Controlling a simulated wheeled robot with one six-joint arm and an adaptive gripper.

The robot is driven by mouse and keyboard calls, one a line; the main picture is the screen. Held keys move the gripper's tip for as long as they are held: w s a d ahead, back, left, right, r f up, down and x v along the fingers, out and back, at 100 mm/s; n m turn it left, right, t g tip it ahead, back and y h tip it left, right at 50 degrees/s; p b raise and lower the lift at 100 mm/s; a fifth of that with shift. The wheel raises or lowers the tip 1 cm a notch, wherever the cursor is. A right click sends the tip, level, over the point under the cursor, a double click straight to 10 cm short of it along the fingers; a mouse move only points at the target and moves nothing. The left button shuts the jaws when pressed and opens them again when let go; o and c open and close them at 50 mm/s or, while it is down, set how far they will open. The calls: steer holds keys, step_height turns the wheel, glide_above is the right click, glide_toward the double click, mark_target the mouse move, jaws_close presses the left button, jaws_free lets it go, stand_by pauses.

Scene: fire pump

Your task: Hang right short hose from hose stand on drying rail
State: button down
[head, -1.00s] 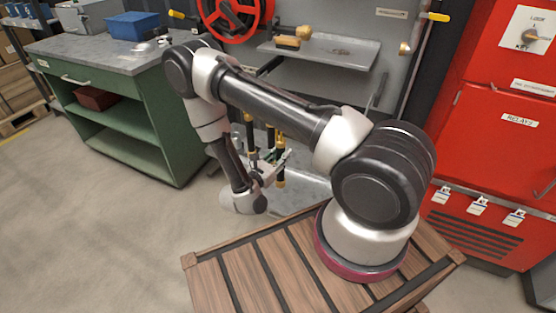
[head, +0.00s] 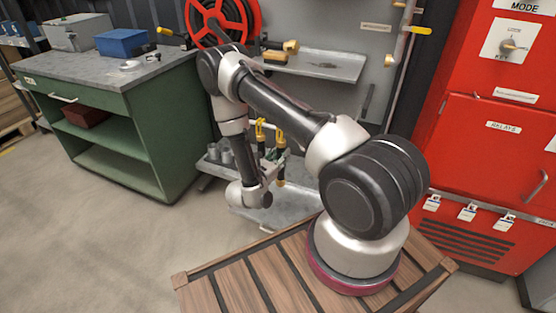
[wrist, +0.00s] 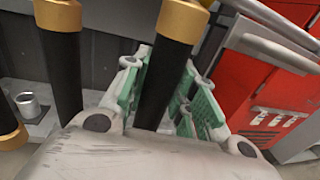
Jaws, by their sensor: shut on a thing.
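My gripper (wrist: 163,95) is shut on a short black hose (wrist: 168,72) with a brass fitting at its top. The hose stands nearly upright between the green-padded fingers. In the head view this hose (head: 281,150) shows a yellow top and sits just right of a second short hose (head: 261,133). The second hose also stands at left in the wrist view (wrist: 62,68), apart from my fingers. The grey hose stand (head: 212,167) is behind my wrist, partly hidden by the arm. I cannot make out the drying rail for certain.
A green workbench (head: 125,140) stands at left with a blue bin (head: 122,43). A grey shelf (head: 318,65) and a red hose reel (head: 222,18) are behind my arm. A red cabinet (head: 490,150) stands at right. The floor at left is clear.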

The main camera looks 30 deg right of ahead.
steer(key=shift+w+d+f, duration=0.45)
steer(key=shift+w+d, duration=0.1)
steer(key=shift+d, duration=0.2)
steer(key=shift+w+d+f, duration=0.45)
steer(key=shift+w+d, duration=0.1)
steer(key=shift+d, duration=0.15)
steer(key=c, duration=1.1)
jaws_free()
